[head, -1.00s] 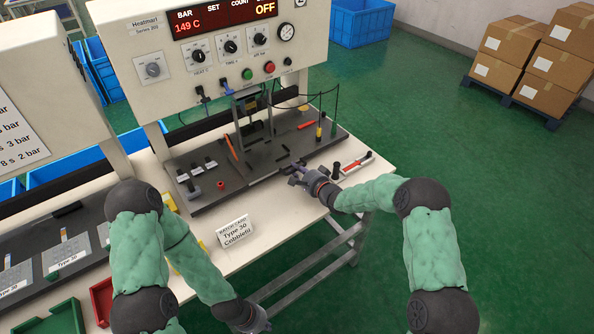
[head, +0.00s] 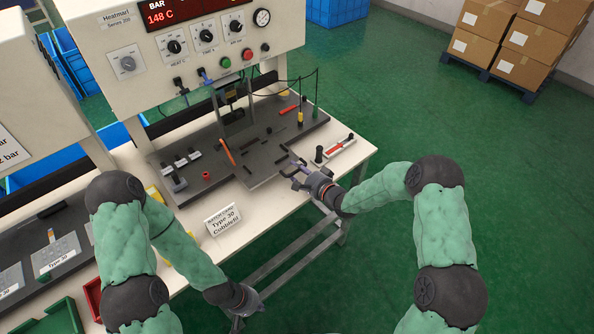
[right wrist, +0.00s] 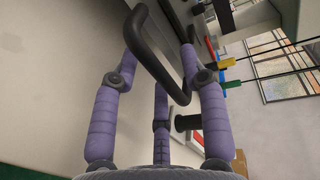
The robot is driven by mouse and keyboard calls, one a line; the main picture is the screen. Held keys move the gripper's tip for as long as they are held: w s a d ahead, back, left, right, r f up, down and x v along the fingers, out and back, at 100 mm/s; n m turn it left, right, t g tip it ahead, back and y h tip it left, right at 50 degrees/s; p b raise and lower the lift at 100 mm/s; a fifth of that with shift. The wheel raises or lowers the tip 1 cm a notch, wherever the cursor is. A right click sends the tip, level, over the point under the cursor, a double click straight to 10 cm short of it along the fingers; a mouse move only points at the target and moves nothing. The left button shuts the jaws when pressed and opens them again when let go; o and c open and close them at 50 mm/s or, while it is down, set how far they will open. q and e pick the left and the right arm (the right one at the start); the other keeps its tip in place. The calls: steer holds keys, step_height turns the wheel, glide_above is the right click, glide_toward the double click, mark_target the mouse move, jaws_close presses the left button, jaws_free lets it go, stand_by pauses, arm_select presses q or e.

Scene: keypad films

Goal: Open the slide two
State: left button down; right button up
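A dark slide plate (head: 262,172) sticks out of the front of the press bed, towards the table's front edge. I cannot read a number on it. My right gripper (head: 297,177) is at the slide's front end. In the right wrist view a bent black handle bar (right wrist: 162,62) runs between the fingers of my right gripper (right wrist: 160,55). These fingers are apart and do not look closed on the bar; contact is unclear. My left gripper (head: 246,310) hangs low in front of the table, away from the slide, its fingers too small to judge.
The press panel (head: 185,50) stands behind the bed and reads 148 C. A batch card (head: 224,218) stands on the table left of the slide. A black post (head: 319,154) and a red-and-white tool (head: 340,146) are right of my right gripper.

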steer(key=v, duration=1.2)
steer(key=shift+f, duration=0.1)
stand_by(0.4)
steer(key=s+f+n+g+h, duration=0.25)
steer(key=s+f, duration=0.25)
steer(key=f, duration=0.5)
steer(key=s+a+f+n+g+h, duration=0.1)
steer(key=s+f+n+g, duration=0.2)
steer(key=s, duration=0.8)
steer(key=s+a+f+n+g+h, duration=0.1)
steer(key=s+f+n+g, duration=0.2)
steer(key=s+f+g, duration=0.3)
steer(key=s+f, duration=0.3)
steer(key=s, duration=0.3)
steer(key=shift+s+a+g+h, duration=0.25)
steer(key=shift+s+g+h, duration=0.05)
steer(key=shift+g+h, duration=0.05)
